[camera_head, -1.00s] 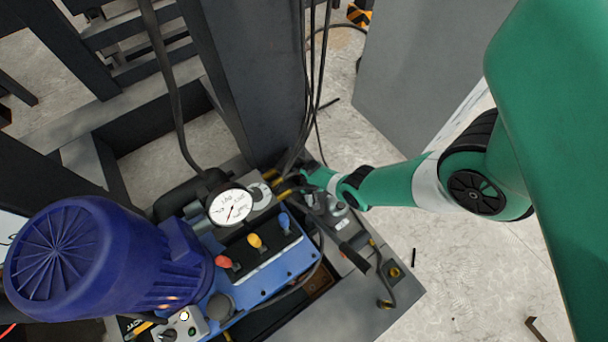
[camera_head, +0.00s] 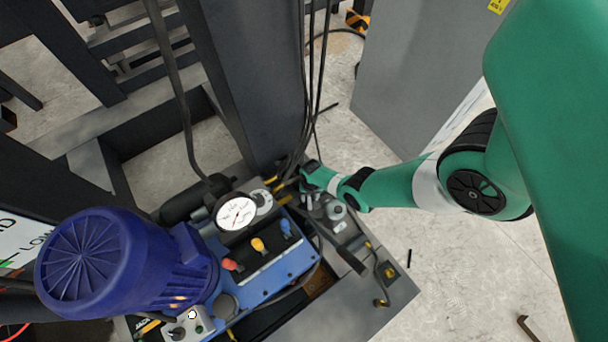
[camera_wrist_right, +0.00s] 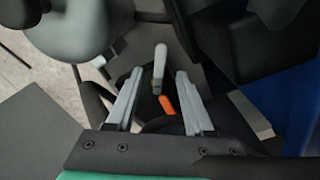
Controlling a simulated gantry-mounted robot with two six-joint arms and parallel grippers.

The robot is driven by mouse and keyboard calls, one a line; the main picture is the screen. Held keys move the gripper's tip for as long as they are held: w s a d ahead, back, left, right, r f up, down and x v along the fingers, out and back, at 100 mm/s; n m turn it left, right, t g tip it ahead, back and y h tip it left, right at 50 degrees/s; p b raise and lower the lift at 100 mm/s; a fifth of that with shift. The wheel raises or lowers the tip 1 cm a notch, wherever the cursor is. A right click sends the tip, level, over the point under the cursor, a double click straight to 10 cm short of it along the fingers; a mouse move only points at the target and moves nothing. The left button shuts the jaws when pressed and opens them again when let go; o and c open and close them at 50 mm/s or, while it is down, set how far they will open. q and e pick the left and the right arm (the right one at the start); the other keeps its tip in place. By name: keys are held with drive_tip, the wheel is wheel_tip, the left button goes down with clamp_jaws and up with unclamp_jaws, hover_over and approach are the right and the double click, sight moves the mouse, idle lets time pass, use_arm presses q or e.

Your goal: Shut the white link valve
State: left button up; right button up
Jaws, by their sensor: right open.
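In the right wrist view, a white lever handle (camera_wrist_right: 160,65), which looks like the white link valve's, stands between the fingers of my right gripper (camera_wrist_right: 160,74). The fingers are open, one on each side of the handle, with a gap visible on both sides. An orange handle (camera_wrist_right: 166,104) sits just below the white one in the picture. In the head view my right arm reaches in from the right to the pump unit, and its gripper is hard to make out among dark parts. The white handle cannot be told apart there. My left gripper is not in view.
The pump unit has a blue motor (camera_head: 105,262), a round gauge (camera_head: 236,213), and red (camera_head: 232,265), yellow (camera_head: 258,244) and blue (camera_head: 286,227) knobs. Black hoses (camera_head: 312,90) hang close to my right arm. A grey cabinet (camera_head: 415,75) stands behind. Open floor lies at right.

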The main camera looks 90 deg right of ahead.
sight(310, 204)
use_arm(q)
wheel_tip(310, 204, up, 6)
drive_tip(key=p, duration=0.4)
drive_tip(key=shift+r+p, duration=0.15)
drive_tip(key=shift+p, duration=0.15)
use_arm(e)
wheel_tip(310, 204, up, 6)
drive_tip(key=shift+r, duration=0.15)
